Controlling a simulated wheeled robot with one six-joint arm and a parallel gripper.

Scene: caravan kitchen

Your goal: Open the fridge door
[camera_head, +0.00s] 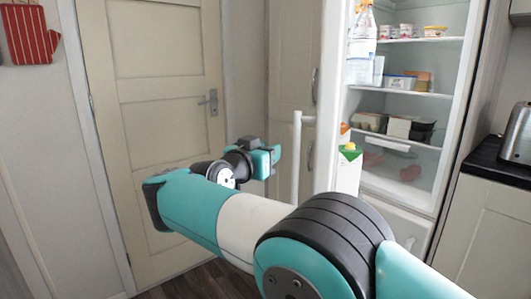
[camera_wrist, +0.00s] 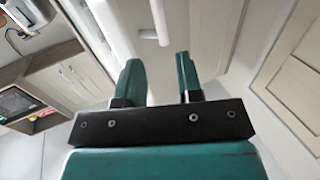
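The fridge door (camera_head: 332,100) stands open, swung out to the left, and its edge faces me. The fridge interior (camera_head: 400,60) is in plain view. A white vertical bar handle (camera_head: 296,160) is on the door's outer face; it also shows in the wrist view (camera_wrist: 159,18). My gripper (camera_head: 272,158) is just left of the handle in the head view. In the wrist view my gripper (camera_wrist: 159,62) has its two fingers apart with nothing between them. The handle's end lies beyond the fingertips, roughly in line with the gap.
Bottles (camera_head: 361,45) and a carton (camera_head: 348,168) stand in the door's inner racks. Food sits on the fridge shelves (camera_head: 415,92). A closed room door (camera_head: 150,110) is at left.

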